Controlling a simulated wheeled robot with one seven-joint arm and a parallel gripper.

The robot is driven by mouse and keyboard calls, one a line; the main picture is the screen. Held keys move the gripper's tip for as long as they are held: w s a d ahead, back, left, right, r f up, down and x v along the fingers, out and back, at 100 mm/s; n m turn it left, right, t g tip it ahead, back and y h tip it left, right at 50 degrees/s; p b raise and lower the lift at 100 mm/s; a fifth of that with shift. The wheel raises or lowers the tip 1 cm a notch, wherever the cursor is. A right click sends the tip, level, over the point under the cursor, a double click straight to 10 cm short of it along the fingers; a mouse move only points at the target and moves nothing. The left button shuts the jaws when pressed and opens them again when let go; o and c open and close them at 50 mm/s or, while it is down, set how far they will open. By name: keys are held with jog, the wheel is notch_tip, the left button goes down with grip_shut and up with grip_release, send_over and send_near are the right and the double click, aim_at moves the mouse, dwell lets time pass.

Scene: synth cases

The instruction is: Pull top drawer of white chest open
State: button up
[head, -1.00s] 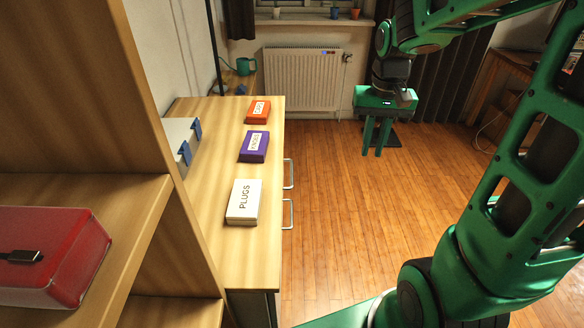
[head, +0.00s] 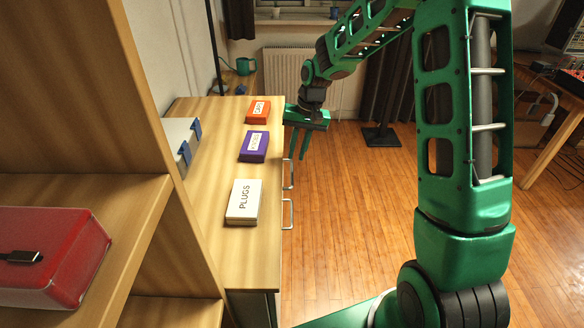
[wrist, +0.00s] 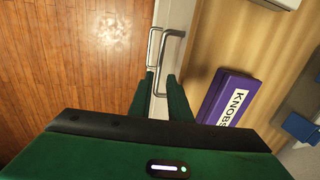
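The chest (head: 255,262) has a wood-look top and stands along the left in the head view, with metal handles on its right side. The farther handle (head: 288,174) and the nearer handle (head: 287,213) both show. In the wrist view the chest's white front (wrist: 177,14) carries a metal handle (wrist: 172,48), with another bar beside it. My gripper (head: 298,157) is beside the chest's front edge, pointing down near the farther handle. In the wrist view its fingers (wrist: 159,84) are apart and empty, by the handle's lower end. I cannot tell whether they touch it.
On the chest top lie an orange box (head: 258,112), a purple KNOBS box (head: 254,146), a white PLUGS box (head: 243,202) and a grey case (head: 179,138). A shelf with a red box (head: 50,258) stands near left. The wooden floor (head: 350,220) right of the chest is clear.

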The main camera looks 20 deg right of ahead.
aim_at(292, 172)
jog(key=f, duration=0.4)
jog(key=a+f, duration=0.1)
jog(key=f, duration=0.1)
jog(key=shift+w+a+f, duration=0.1)
jog(key=shift+w+f, duration=0.1)
jog(key=shift+f, duration=0.1)
jog(key=shift+c, duration=0.7)
grip_shut()
